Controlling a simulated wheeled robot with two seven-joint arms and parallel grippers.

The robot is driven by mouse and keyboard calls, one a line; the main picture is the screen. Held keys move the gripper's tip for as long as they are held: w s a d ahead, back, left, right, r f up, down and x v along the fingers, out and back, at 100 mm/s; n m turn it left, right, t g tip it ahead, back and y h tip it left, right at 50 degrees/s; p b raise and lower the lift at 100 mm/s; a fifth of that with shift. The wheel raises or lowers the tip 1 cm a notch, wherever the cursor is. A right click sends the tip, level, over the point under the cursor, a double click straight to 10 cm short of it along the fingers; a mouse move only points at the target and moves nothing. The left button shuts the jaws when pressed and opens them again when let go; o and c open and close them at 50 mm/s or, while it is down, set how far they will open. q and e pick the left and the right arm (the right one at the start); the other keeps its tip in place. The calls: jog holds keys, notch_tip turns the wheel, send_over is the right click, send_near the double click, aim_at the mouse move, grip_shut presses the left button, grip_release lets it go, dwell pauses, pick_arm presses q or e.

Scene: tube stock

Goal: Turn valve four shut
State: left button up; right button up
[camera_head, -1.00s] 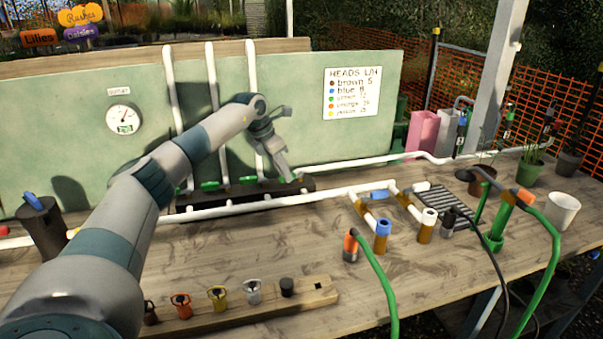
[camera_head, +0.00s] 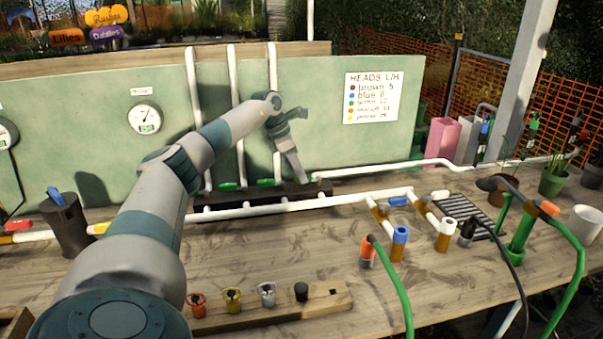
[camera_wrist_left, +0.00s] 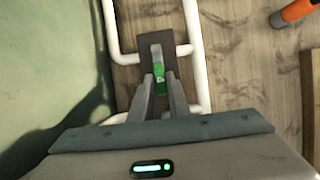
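A dark valve block (camera_head: 317,190) lies along the foot of the green panel. Green valve handles (camera_head: 228,186) sit along it, in line with the block. My left gripper (camera_head: 299,178) points down at the block's right part. In the left wrist view my left gripper (camera_wrist_left: 160,82) has one finger on each side of a green valve handle (camera_wrist_left: 159,76) and seems closed on it. The handle lies lengthwise along the block (camera_wrist_left: 152,42). A small pale mark on it is too small to read. My right gripper is in neither view.
White pipes (camera_head: 236,110) rise up the panel behind the block. Another white pipe (camera_head: 280,206) runs along its front. A round gauge (camera_head: 146,118) and a HEADS sign (camera_head: 371,97) are on the panel. A wooden rack (camera_head: 325,298) with several caps lies nearer. Bare table lies between.

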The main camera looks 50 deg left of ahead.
pick_arm(q)
jog(key=o, duration=0.3)
jog(key=shift+s+a+r, duration=0.15)
jog(key=shift+r, duration=0.25)
jog(key=b+v, duration=0.1)
jog(key=v, duration=1.5)
jog(key=shift+r, duration=0.3)
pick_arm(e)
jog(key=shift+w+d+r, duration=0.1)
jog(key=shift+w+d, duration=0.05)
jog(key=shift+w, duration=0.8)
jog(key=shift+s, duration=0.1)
